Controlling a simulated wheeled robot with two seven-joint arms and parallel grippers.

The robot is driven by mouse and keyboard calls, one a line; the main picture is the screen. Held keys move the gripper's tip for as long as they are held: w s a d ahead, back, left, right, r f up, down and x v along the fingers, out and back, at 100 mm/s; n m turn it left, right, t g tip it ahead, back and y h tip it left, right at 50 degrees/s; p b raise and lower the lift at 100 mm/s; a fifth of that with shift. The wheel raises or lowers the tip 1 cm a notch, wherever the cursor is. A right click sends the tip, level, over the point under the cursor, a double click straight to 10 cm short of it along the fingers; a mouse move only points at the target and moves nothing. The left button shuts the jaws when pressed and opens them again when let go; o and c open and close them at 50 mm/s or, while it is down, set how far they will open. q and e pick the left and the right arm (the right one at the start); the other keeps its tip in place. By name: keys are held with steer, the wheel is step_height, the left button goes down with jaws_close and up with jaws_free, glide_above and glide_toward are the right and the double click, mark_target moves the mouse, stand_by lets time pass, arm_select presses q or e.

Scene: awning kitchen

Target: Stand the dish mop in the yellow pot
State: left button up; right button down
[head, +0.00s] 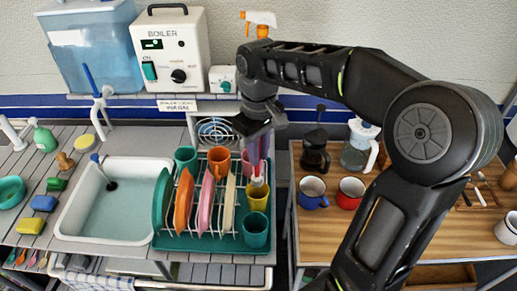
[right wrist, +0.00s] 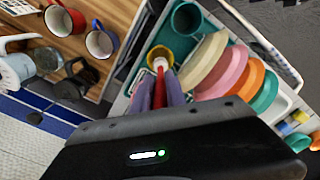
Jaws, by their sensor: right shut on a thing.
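My right gripper (head: 257,152), with purple fingers, points down over the right side of the dish rack (head: 170,241). It is shut on the dish mop (head: 257,181), whose pale head shows below the fingers at the mouth of the yellow pot (head: 257,203). In the right wrist view the gripper (right wrist: 160,90) holds the mop's red handle (right wrist: 158,74), and the mop's end lines up with the yellow pot's opening (right wrist: 152,52). I cannot tell how deep the head is inside. The mop looks near upright. My left gripper is not in view.
A teal cup (head: 255,232) stands in front of the yellow pot, an orange cup (head: 219,160) behind left. Coloured plates (head: 205,203) stand in the rack to the left. The sink (head: 115,215) is further left. Mugs (head: 312,190) stand on the wooden counter (head: 330,235) at right.

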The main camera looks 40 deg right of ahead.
mark_target(258, 177)
steer(key=shift+f+b, duration=2.35)
steer(key=shift+f, duration=1.25)
steer(key=c, duration=1.3)
jaws_free()
steer(key=shift+r, duration=0.15)
step_height(258, 177, up, 8)
steer(key=shift+f, duration=0.2)
